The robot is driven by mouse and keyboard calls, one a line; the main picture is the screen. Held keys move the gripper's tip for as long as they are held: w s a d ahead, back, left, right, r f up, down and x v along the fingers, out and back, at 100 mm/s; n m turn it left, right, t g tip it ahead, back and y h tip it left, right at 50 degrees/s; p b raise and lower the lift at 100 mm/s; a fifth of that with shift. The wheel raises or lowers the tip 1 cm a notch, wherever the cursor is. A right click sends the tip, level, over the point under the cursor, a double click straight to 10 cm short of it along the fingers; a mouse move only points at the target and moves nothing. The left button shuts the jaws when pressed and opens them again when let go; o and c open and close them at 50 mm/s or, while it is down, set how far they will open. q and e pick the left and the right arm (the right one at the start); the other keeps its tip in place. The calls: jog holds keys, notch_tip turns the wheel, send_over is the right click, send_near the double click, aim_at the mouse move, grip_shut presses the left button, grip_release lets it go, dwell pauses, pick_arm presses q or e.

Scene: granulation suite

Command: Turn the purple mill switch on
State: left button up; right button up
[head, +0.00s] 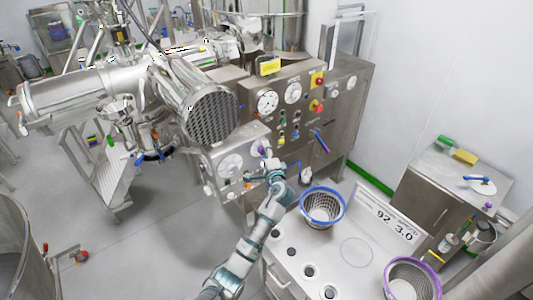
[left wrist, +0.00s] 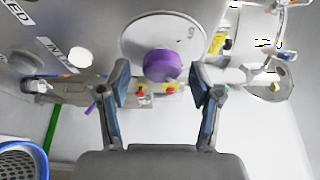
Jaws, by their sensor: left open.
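The purple mill switch (left wrist: 162,66) is a round knob on a white dial plate (left wrist: 150,38) in the left wrist view. In the head view the purple switch (head: 262,150) shows small on the lower steel panel, just beyond my gripper. My left gripper (head: 267,165) reaches up to that panel. In the left wrist view my left gripper (left wrist: 158,82) is open, with one finger on each side of the knob. Gaps show between the fingers and the knob, and nothing is held. How far the knob lies beyond the fingertips is hard to tell. My right gripper is not in view.
A steel cabinet with gauges (head: 267,102), buttons and a purple-blue handle (head: 321,141) stands behind. A large mesh-ended cylinder (head: 212,117) overhangs left of the panel. A blue-rimmed basket (head: 322,205) and a purple-rimmed basket (head: 412,280) stand at right.

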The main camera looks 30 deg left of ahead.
pick_arm(q)
jog(key=v, duration=1.2)
jog(key=shift+d, duration=0.2)
jog(key=shift+w+a, duration=0.15)
jog(key=shift+a, duration=0.15)
